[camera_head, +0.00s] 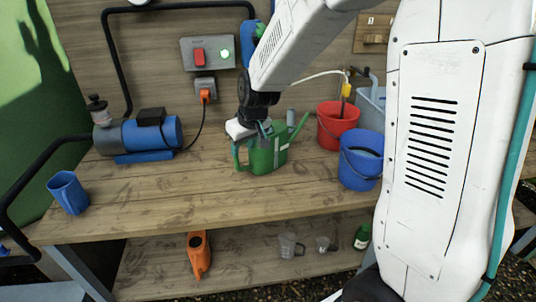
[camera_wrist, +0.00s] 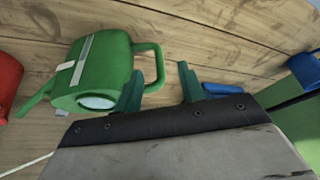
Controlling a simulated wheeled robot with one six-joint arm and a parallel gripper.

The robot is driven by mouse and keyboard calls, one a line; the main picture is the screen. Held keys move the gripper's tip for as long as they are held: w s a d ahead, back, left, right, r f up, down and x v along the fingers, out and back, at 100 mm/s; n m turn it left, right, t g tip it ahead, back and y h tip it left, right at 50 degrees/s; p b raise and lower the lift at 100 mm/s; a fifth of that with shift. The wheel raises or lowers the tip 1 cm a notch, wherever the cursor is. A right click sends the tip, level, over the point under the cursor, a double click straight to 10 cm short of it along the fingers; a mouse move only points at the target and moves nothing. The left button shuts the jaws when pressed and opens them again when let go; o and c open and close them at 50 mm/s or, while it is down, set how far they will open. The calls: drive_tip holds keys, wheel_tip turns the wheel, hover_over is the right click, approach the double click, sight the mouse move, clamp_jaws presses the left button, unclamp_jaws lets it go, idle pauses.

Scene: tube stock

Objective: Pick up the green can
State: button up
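The green can (camera_head: 268,157) is a watering can standing upright on the wooden bench, its spout to the right and its handle to the left. In the wrist view the can (camera_wrist: 105,72) fills the left part, with its handle (camera_wrist: 158,66) pointing right. My gripper (camera_head: 263,128) is at the can's top, partly covering it. In the wrist view my gripper (camera_wrist: 160,88) is open, with its two dark green fingers apart. The handle shows between the fingers in the picture; I cannot tell whether it lies at their depth. Nothing is clearly held.
A red bucket (camera_head: 338,125) and a blue bucket (camera_head: 360,162) stand right of the can. A blue pump (camera_head: 150,134) and a blue cup (camera_head: 69,194) are to the left. The bench front is clear.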

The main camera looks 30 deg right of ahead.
sight(238, 161)
drive_tip(key=x, duration=0.4)
drive_tip(key=w+x, duration=0.1)
drive_tip(key=x, duration=0.4)
drive_tip(key=shift+w+d, duration=0.15)
drive_tip(key=shift+w, duration=0.1)
clamp_jaws()
idle(1.1)
